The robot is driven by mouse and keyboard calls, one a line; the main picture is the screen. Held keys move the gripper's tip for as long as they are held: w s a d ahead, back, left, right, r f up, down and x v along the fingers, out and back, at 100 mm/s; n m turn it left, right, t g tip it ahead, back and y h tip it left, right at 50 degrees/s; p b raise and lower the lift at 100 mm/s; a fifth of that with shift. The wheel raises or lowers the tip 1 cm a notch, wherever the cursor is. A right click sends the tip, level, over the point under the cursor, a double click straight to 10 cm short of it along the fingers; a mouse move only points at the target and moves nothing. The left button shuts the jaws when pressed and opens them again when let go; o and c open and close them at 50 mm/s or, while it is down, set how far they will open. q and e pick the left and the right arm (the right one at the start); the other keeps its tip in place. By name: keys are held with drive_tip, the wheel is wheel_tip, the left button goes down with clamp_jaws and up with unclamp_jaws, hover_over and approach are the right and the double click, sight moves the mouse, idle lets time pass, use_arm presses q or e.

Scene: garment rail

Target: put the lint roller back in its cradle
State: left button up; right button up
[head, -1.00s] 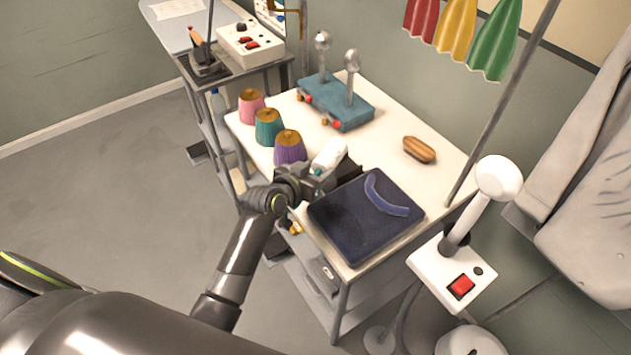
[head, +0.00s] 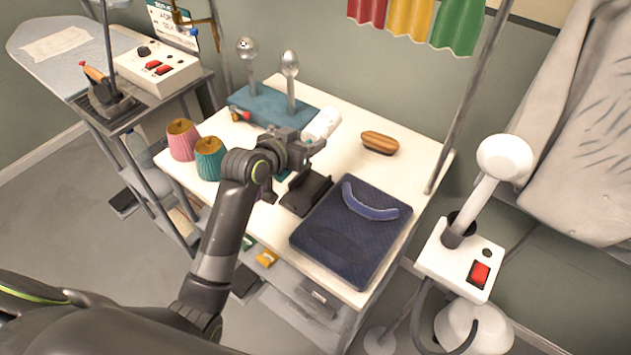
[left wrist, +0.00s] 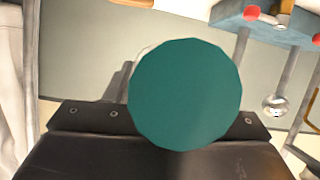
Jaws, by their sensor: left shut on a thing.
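My left gripper (head: 308,146) is shut on the lint roller, above the table. The lint roller's white sleeve (head: 322,123) shows in the head view just beyond the fingers. In the left wrist view a round teal end (left wrist: 184,95), which looks like the roller's handle end, fills the middle and hides the fingertips. A low black holder (head: 306,192), which looks like the cradle, stands on the table to the near side of the gripper, beside the folded dark cloth. It looks empty. My right gripper is not in view.
A folded navy cloth (head: 350,240) lies at the table's near side. A wooden brush (head: 379,142) lies to the right. A blue stand (head: 272,107) with two metal posts is behind. Pink (head: 181,140) and teal (head: 208,158) cones stand left; my arm mostly hides a purple one.

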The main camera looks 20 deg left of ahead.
use_arm(q)
drive_tip(key=shift+w+d+f, duration=0.1)
drive_tip(key=shift+d+f, duration=0.1)
drive_tip(key=f, duration=0.9)
drive_tip(key=shift+d+p, duration=0.2)
drive_tip(key=shift+p, duration=0.15)
drive_tip(key=shift+f, duration=0.2)
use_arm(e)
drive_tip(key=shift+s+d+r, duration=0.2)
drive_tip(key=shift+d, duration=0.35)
use_arm(q)
drive_tip(key=shift+f+b, duration=0.45)
drive_tip(key=shift+f, duration=0.1)
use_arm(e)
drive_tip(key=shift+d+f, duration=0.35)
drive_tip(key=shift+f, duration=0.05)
